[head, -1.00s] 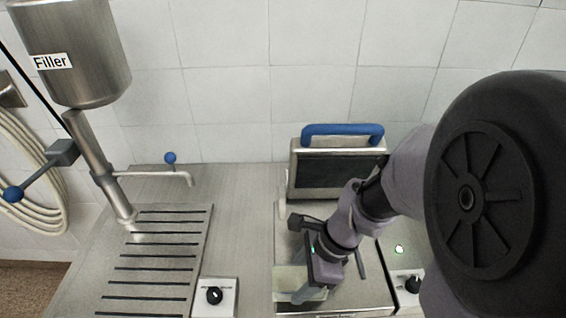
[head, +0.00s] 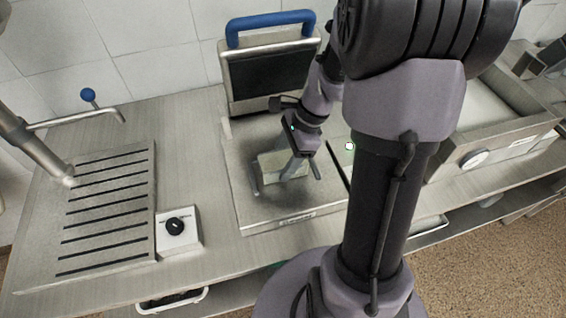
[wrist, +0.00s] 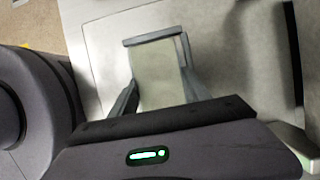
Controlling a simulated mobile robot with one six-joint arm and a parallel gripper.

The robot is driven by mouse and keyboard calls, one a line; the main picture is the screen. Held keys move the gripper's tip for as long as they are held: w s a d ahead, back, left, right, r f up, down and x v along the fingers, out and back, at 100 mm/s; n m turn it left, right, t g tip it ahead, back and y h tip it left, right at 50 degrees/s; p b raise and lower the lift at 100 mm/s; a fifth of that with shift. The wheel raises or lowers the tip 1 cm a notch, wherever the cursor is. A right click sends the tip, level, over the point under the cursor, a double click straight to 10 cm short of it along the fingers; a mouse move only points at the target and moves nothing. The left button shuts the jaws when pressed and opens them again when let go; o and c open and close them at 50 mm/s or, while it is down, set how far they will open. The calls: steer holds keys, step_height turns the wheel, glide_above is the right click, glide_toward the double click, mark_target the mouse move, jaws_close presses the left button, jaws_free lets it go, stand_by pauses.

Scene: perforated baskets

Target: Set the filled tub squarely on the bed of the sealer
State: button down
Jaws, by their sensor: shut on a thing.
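The tub (head: 271,164), pale grey-green, is low over or on the left part of the sealer's metal bed (head: 280,212). In the wrist view the tub (wrist: 158,78) lies between the two fingers of my gripper (wrist: 160,82), which is shut on it. A grey bar (wrist: 150,38) runs along the tub's far end, with another short piece down its right side. My gripper (head: 302,168) hides part of the tub in the head view. Whether the tub touches the bed, and its contents, I cannot tell. The sealer's lid (head: 270,75) stands open behind.
A blue handle (head: 270,26) tops the raised lid. To the left are a slotted drain plate (head: 110,210) and a control box with a black knob (head: 178,232). A metal basin (head: 490,115) is at the right. My arm hides the counter right of the bed.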

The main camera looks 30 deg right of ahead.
steer(key=shift+f, duration=0.15)
steer(key=c, duration=0.5)
jaws_free()
